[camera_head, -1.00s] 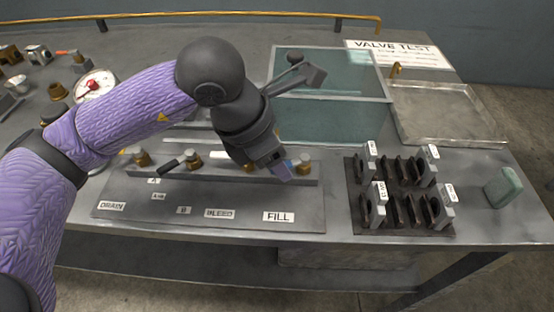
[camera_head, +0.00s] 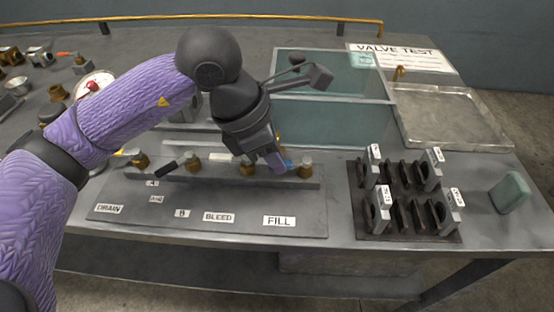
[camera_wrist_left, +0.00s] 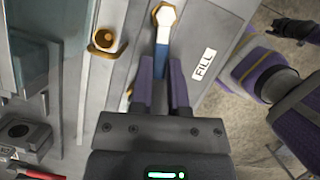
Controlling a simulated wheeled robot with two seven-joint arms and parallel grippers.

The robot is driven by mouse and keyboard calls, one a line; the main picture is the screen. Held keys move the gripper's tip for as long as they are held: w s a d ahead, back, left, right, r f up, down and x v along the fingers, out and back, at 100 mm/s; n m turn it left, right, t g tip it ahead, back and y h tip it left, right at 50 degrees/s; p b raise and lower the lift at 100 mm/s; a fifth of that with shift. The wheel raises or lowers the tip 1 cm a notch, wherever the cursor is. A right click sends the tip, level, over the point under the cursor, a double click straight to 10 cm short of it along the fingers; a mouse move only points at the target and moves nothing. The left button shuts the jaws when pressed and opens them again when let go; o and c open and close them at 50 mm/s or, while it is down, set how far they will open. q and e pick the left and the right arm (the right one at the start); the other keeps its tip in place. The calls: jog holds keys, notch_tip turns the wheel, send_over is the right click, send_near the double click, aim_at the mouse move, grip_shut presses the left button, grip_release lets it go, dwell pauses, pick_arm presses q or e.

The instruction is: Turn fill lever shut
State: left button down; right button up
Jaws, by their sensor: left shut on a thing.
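The fill valve (camera_head: 304,166) is a brass fitting at the right end of the valve row, behind the FILL label (camera_head: 279,221). Its lever has a blue handle (camera_head: 288,163), which points left from the valve, roughly along the row. My left gripper (camera_head: 277,162) is shut on this handle. In the left wrist view the blue handle (camera_wrist_left: 162,62) lies between the two purple fingers (camera_wrist_left: 161,88), with the valve's hex top (camera_wrist_left: 164,15) beyond. My right gripper (camera_wrist_left: 293,30) appears small and dark at the wrist view's top right; its jaws are unclear.
Other valves stand left along the rail, one with a black handle (camera_head: 166,167). A glass-sided tank (camera_head: 330,122) is behind.

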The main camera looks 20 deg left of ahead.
pick_arm(q)
jog(key=m, duration=0.1)
jog(key=w+m+g, duration=0.1)
jog(key=m, duration=0.1)
jog(key=shift+w+a+h, duration=0.1)
jog(key=shift+a+h, duration=0.1)
jog(key=shift+h, duration=0.1)
jog(key=c, duration=0.6)
grip_release()
pick_arm(e)
jog(key=shift+w+d+f, duration=0.15)
jog(key=shift+d+f, duration=0.15)
jog(key=shift+d, duration=0.1)
jog(key=shift+a, duration=0.1)
